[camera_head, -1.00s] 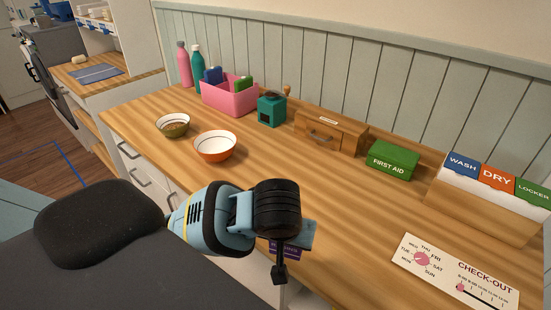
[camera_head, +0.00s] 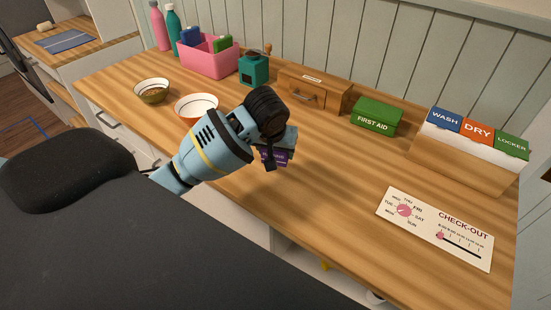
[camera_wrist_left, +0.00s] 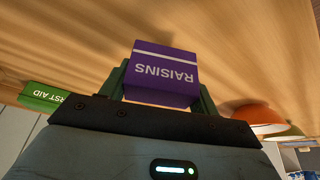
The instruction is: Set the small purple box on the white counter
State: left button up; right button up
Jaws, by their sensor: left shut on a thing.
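The small purple box (camera_head: 275,158), labelled RAISINS, is in my left gripper (camera_head: 278,149). In the left wrist view the box (camera_wrist_left: 162,75) sits between the two green fingers, which are shut on its sides. The counter (camera_head: 330,190) has a wood-grain top and white drawer fronts below. The box is over the front middle part of this top; whether it touches the wood is not clear. My left arm and gripper hide part of the box in the head view. My right gripper is not in view.
A pink bin (camera_head: 208,62), teal grinder (camera_head: 253,71), wooden drawer box (camera_head: 313,92), green first aid box (camera_head: 376,116) and labelled sorter (camera_head: 465,155) line the back. A CHECK-OUT card (camera_head: 435,228) lies right.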

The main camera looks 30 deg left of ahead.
pick_arm(q)
jog(key=shift+f, duration=1.8)
jog(key=shift+f, duration=0.15)
jog(key=o, duration=1.4)
jog(key=shift+v, duration=6.2)
jog(key=shift+w, duration=0.15)
